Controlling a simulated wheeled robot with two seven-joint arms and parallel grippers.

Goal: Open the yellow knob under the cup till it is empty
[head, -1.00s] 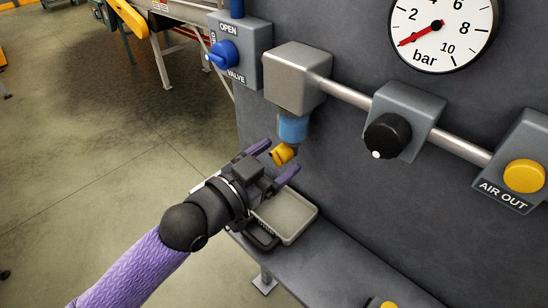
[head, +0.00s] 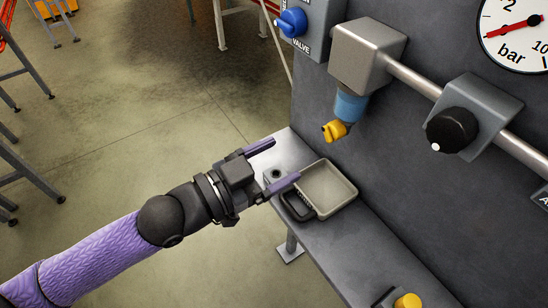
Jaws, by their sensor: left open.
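The yellow knob (head: 335,131) sits at the bottom of the blue cup (head: 350,105), which hangs under a grey metal block (head: 367,57) on the wall panel. My left gripper (head: 280,163) is open and empty, its two purple fingers apart, to the left of and below the knob in the picture. It does not touch the knob. The inside of the cup cannot be made out. My right gripper is not in view.
A shallow grey tray (head: 343,207) lies on the narrow grey shelf (head: 375,262) below the cup. A blue valve knob (head: 291,23), a black knob (head: 452,130) and a gauge (head: 517,33) are on the panel. A yellow button (head: 407,301) is at the bottom.

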